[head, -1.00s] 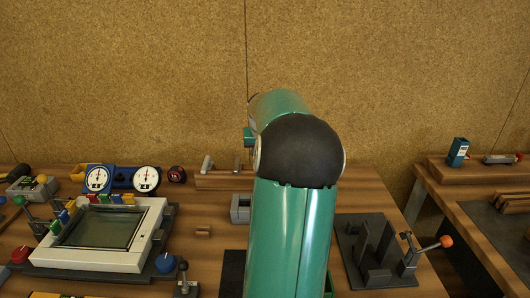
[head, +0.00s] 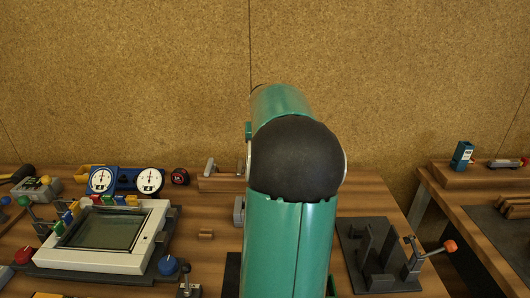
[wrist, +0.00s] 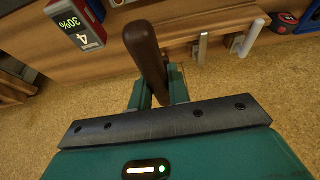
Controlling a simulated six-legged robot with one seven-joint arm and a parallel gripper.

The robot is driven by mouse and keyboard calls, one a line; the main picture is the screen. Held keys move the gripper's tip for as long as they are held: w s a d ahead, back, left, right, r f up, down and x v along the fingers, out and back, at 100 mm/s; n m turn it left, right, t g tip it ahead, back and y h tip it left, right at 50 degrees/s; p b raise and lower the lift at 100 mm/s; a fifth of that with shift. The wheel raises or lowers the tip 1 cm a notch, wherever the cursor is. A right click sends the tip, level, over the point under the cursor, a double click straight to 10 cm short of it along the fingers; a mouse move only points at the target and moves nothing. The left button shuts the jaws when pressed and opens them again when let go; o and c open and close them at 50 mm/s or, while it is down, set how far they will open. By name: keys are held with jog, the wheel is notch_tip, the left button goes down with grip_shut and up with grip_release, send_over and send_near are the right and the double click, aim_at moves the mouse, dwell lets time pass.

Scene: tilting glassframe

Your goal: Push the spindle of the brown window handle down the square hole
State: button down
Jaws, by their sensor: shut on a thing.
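My gripper (wrist: 158,92) is shut on the brown window handle (wrist: 146,52), seen in the wrist view. The handle's long rounded grip points up and slightly left in that picture, between the two green fingers. Its spindle is not visible. In the head view my green arm hides the gripper and the handle. The white glass frame (head: 153,232) lies on a dark base at the left of the bench in the head view. I cannot make out the square hole in either view.
A wooden rail (head: 222,184) stands at the bench's back; grey handles (wrist: 203,48) on wood show in the wrist view. Two dial gauges (head: 126,181) stand behind the frame. A dark fixture (head: 372,255) with an orange-knobbed lever is right of my arm. A second bench (head: 480,220) stands farther right.

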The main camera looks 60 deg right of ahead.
jog(key=shift+r, duration=0.9)
